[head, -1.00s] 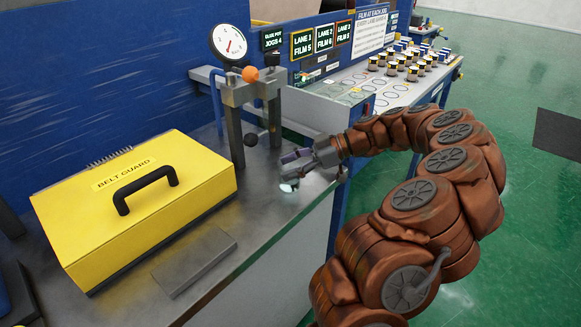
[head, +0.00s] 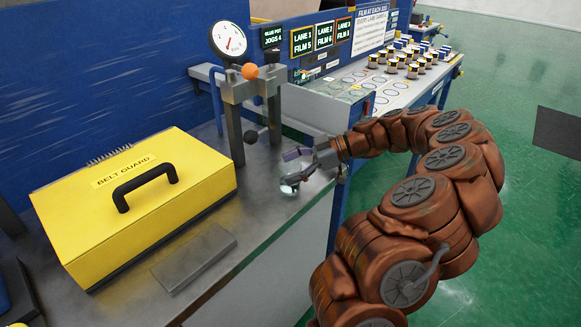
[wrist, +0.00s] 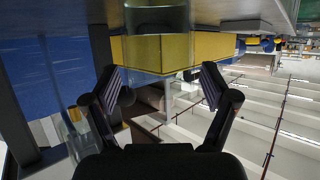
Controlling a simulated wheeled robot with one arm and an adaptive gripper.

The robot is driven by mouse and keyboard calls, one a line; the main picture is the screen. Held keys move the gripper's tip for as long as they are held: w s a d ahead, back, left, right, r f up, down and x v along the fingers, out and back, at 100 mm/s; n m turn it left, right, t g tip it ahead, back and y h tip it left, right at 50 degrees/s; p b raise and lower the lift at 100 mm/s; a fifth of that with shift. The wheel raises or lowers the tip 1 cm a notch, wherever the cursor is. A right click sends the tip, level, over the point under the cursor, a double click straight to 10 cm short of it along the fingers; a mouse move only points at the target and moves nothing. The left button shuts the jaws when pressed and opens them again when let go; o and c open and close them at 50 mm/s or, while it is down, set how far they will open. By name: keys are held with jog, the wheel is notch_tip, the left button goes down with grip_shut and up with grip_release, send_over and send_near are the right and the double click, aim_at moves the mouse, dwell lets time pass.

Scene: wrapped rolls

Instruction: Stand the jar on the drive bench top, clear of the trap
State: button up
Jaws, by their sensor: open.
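The jar (head: 288,188) is a small, clear, glassy shape at the front edge of the drive bench top (head: 262,190), mostly hidden by my gripper in the head view. In the wrist view, which looks upside down, a clear, grey-tinted jar (wrist: 157,16) shows at the top middle, beyond my fingertips. It seems to rest on the grey bench surface. My gripper (head: 290,167) is open beside the jar, its fingers apart. In the wrist view my gripper (wrist: 163,86) has nothing between its fingertips. I cannot tell which part is the trap.
A yellow belt guard (head: 200,178) with a black handle and a flat grey plate (head: 195,258) lie to the left. A post frame (head: 236,130) with a dial gauge (head: 228,40) stands behind. A lane table (head: 385,85) with several jars is further back.

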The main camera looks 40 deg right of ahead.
jog(key=shift+r+p, duration=0.2)
jog(key=shift+p, duration=0.15)
jog(key=shift+s+d, duration=0.1)
jog(key=shift+d, duration=0.15)
jog(key=b+v, duration=0.2)
jog(key=v, duration=0.9)
jog(key=shift+s+r, duration=0.15)
jog(key=shift+r, duration=0.05)
